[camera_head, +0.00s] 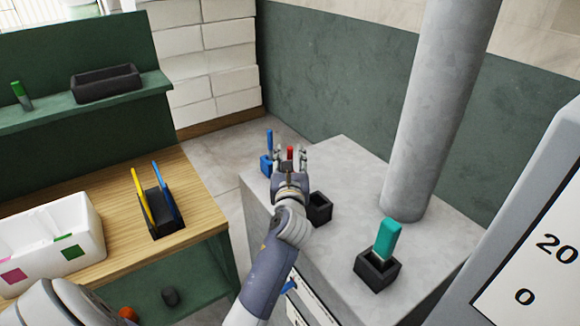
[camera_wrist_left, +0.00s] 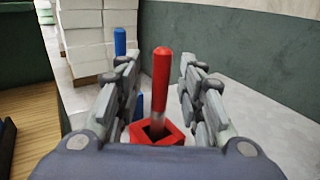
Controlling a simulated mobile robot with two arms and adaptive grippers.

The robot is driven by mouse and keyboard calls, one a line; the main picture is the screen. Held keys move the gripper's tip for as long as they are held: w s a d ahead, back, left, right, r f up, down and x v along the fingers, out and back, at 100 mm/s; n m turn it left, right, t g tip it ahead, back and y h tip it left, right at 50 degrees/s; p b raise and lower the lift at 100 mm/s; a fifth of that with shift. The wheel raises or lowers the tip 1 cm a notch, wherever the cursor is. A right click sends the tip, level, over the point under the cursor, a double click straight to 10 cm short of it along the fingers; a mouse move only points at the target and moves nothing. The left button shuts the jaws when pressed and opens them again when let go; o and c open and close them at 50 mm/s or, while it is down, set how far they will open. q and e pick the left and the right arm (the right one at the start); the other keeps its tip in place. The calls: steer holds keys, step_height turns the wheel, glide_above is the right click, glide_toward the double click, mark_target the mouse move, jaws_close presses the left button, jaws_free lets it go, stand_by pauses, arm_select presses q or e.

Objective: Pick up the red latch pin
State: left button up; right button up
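The red latch pin (camera_wrist_left: 161,85) stands upright in a red square holder (camera_wrist_left: 141,132) in the left wrist view. Its red top (camera_head: 290,152) also shows in the head view, on the grey block (camera_head: 345,160). My left gripper (camera_head: 289,156) is open around the pin, one finger on each side. In the left wrist view (camera_wrist_left: 160,72) a gap shows between the pin and each finger, the left gap looking wider near the top. The red holder is hidden behind the gripper in the head view. My right gripper is not in view.
A blue pin (camera_head: 269,141) stands in a blue holder (camera_head: 265,166) just left of the gripper. An empty dark holder (camera_head: 320,209) and a dark holder (camera_head: 377,275) with a teal-handled piece (camera_head: 387,238) are nearer. A thick grey column (camera_head: 435,110) rises at right.

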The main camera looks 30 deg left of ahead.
arm_select(q)
steer(key=shift+s+d, duration=0.1)
steer(key=c, duration=0.8)
steer(key=shift+r, duration=0.1)
jaws_close()
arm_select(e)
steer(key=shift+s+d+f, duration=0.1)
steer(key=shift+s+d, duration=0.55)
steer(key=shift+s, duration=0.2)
